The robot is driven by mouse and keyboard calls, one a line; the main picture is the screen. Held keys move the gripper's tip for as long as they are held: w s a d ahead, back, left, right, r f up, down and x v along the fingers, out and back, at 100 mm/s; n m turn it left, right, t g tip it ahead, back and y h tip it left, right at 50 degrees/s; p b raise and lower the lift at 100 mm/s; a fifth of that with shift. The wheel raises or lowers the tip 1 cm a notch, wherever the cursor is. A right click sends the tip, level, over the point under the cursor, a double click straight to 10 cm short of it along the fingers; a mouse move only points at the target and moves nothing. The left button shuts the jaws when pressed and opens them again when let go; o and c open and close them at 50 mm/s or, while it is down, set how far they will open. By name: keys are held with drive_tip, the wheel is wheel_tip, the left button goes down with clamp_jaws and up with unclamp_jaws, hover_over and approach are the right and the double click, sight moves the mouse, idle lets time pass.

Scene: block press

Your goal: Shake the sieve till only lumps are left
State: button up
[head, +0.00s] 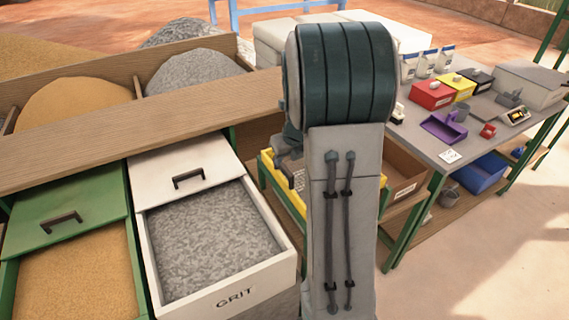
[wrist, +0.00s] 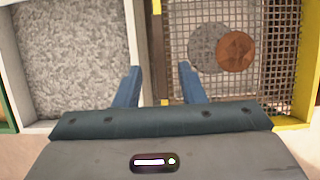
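The sieve (wrist: 279,92), a wire mesh in a yellow frame, shows at the right of the wrist view. A round copper-brown piece (wrist: 237,51) and a grey speckled round patch (wrist: 205,46) appear on or under the mesh; I cannot tell which. In the head view, part of the yellow frame (head: 296,205) shows behind my arm. My gripper (wrist: 158,76) has its two blue fingers spread apart over the sieve's left side, with nothing visibly clamped between them. My arm hides most of the sieve and the gripper in the head view.
An open white grit bin (head: 222,303) stands left of the sieve, with a green sand bin (head: 70,222) beyond. Open floor lies at lower right.

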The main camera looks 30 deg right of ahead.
sight(283, 165)
drive_tip(key=shift+x, duration=2)
